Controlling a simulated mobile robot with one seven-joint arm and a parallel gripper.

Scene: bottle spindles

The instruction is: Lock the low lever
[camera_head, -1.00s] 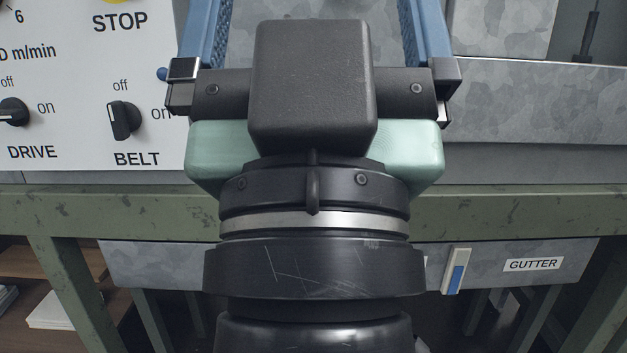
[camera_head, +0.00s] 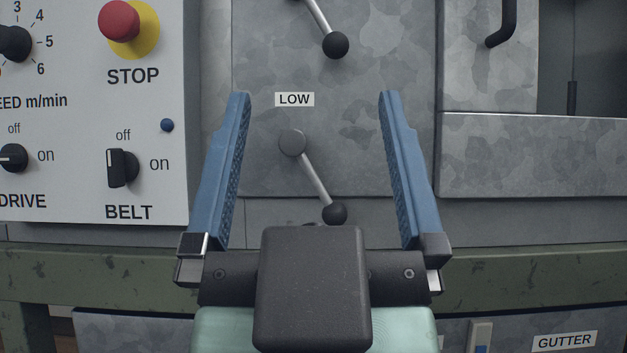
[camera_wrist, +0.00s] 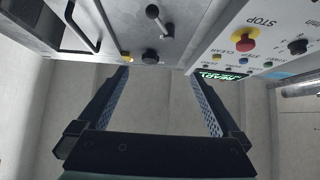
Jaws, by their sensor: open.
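The low lever (camera_head: 313,178) is a grey rod on a round pivot under the LOW label (camera_head: 294,99). It slants down to the right and ends in a black ball (camera_head: 334,213), just above the dark body of my gripper. My gripper (camera_head: 314,95) is open and empty. Its two blue fingers point up in the head view, one on each side of the lever, clear of it. How far they are from the panel is hard to tell. In the wrist view my gripper (camera_wrist: 161,72) is also open. A ball-ended lever (camera_wrist: 160,20) shows there beyond the fingertips; which lever it is, I cannot tell.
Another ball-ended lever (camera_head: 322,20) sits above the LOW label. The control panel at left has a red STOP button (camera_head: 119,20) and a BELT switch (camera_head: 122,168). A dark handle (camera_head: 504,25) is at upper right. A green beam (camera_head: 530,270) runs below.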

